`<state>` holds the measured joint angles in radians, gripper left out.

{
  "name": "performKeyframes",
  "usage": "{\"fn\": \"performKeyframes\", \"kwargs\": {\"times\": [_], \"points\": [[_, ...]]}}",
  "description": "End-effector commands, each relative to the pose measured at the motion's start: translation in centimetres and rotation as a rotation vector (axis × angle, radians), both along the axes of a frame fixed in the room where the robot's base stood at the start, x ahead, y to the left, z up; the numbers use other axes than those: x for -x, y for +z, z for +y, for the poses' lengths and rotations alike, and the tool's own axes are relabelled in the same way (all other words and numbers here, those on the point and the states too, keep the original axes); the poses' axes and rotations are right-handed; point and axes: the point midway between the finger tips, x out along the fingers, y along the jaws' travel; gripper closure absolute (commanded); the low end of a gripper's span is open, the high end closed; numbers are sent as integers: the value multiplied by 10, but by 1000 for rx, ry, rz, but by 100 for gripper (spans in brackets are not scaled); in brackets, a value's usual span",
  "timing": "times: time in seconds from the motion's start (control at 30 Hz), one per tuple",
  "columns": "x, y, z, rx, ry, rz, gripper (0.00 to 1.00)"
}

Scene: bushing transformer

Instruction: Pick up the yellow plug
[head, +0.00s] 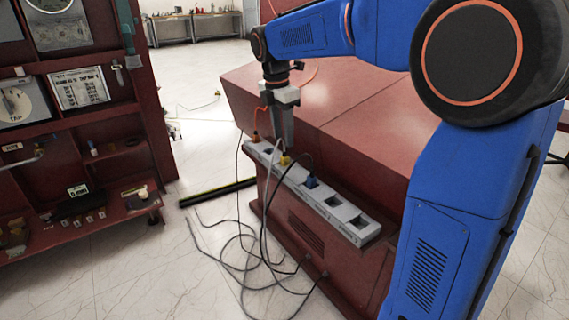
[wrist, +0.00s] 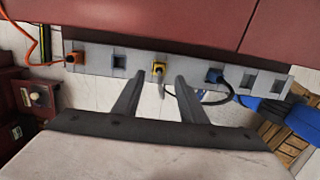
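The yellow plug (head: 285,160) sits in a socket of the long grey socket strip (head: 320,206), between an orange plug and a blue plug. In the wrist view the yellow plug (wrist: 158,69) is just ahead of my fingertips, near the middle. My gripper (head: 285,150) points down over the strip, close to the yellow plug. In the wrist view the two fingers of my gripper (wrist: 159,82) stand apart with a gap between them and nothing held. A cable runs down from the yellow plug, partly hidden by the fingers.
The orange plug (wrist: 75,58) and blue plug (wrist: 213,76) sit in the same strip, with empty sockets among them. Loose dark cables (head: 255,250) lie on the floor before the dark red cabinet (head: 300,235). A dark red panel with shelves (head: 75,130) stands at left.

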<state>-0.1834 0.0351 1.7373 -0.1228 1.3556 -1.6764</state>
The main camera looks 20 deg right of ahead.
Motion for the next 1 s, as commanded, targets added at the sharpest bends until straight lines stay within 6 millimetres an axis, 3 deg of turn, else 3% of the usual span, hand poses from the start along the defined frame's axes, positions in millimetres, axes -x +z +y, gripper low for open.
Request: {"fn": "performKeyframes", "kwargs": {"times": [0.33,0.63,0.97,1.0], "points": [[-1,-26,-1,0,0,1,62],[-2,-64,-2,1,-1,2,62],[-3,-69,-3,0,0,-1,62],[-2,-69,-3,0,0,-1,71]]}}
